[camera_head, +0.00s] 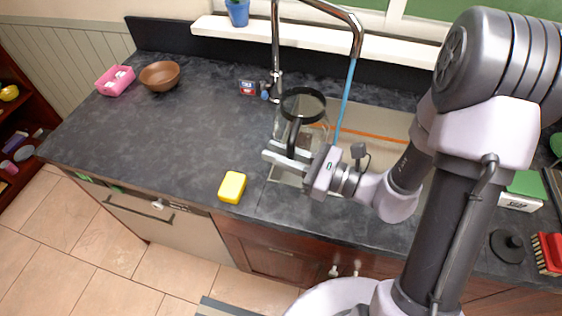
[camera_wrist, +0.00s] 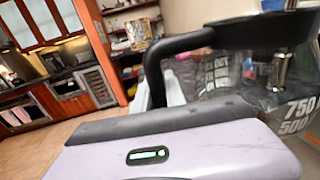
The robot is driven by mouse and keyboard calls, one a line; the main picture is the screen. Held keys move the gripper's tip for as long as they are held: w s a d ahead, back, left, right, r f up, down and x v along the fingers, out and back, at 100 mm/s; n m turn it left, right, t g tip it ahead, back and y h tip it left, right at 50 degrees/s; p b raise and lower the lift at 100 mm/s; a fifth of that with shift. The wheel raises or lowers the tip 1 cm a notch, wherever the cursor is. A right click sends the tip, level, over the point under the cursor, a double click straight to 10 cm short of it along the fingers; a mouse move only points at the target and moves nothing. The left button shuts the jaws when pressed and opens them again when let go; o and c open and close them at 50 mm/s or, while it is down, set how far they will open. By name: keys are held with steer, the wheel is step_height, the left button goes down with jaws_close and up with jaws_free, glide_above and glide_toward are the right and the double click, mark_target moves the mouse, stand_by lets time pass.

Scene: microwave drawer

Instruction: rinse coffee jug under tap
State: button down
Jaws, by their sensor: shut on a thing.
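The coffee jug (camera_head: 312,107) is clear glass with a black rim and a black handle. It is at the left part of the sink (camera_head: 379,122), close to the tap (camera_head: 276,45). My gripper (camera_head: 290,156) is shut on the jug's handle. In the wrist view the black handle (camera_wrist: 152,75) and the glass with printed numbers (camera_wrist: 290,108) fill the upper right. A blue stream of water (camera_head: 345,100) falls from the spout, just right of the jug's rim. I cannot tell whether any water enters the jug.
A yellow sponge (camera_head: 232,187) lies on the counter in front of the sink's left side. A brown bowl (camera_head: 160,76) and a pink basket (camera_head: 115,81) stand at the far left. The dark counter (camera_head: 170,130) between them is mostly clear. A black lid (camera_head: 507,245) and a red brush (camera_head: 547,252) lie at right.

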mark_target(326, 136)
steer(key=w+d+f, duration=0.1)
steer(key=w+d, duration=0.1)
steer(key=d, duration=0.1)
steer(key=w+d+f+b, duration=0.1)
steer(key=w+d, duration=0.2)
steer(key=d, duration=0.1)
steer(key=w+d, duration=0.2)
steer(key=d, duration=0.2)
steer(key=shift+w+d+f, duration=0.25)
steer(key=shift+w+f, duration=0.05)
steer(key=shift+f, duration=0.1)
stand_by(0.3)
steer(key=shift+s+d, duration=0.35)
steer(key=shift+s, duration=0.15)
steer(key=shift+w+a, duration=0.1)
steer(key=shift+w, duration=0.05)
steer(key=shift+w+a, duration=0.3)
steer(key=shift+w, duration=0.1)
steer(key=shift+s+d, duration=0.1)
steer(key=shift+s, duration=0.05)
